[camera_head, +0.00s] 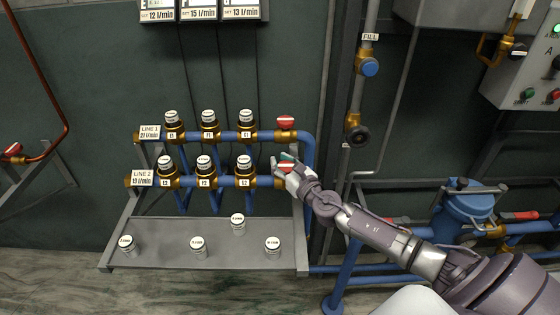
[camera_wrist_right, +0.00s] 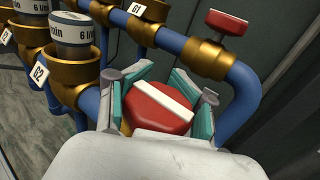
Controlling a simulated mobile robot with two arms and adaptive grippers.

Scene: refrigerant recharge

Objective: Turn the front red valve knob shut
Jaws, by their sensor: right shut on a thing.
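The front red valve knob (camera_wrist_right: 158,108) is round with a white bar across its top. It sits at the right end of the Line 2 pipe. My right gripper (camera_wrist_right: 160,100) is around it, with its teal-padded fingers closed on either side of the knob. In the head view my right gripper (camera_head: 284,165) partly covers the knob. The back red knob (camera_head: 286,121) stands at the right end of the Line 1 pipe and also shows in the right wrist view (camera_wrist_right: 228,24). My left gripper is not in view.
Several capped cartridges stand in brass sockets along both blue pipes (camera_head: 222,182). A grey shelf (camera_head: 170,262) below holds several loose cartridges. A vertical FILL pipe with a blue knob (camera_head: 369,67) and a black knob (camera_head: 358,134) rises right of the rack. A blue vessel (camera_head: 465,212) stands further right.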

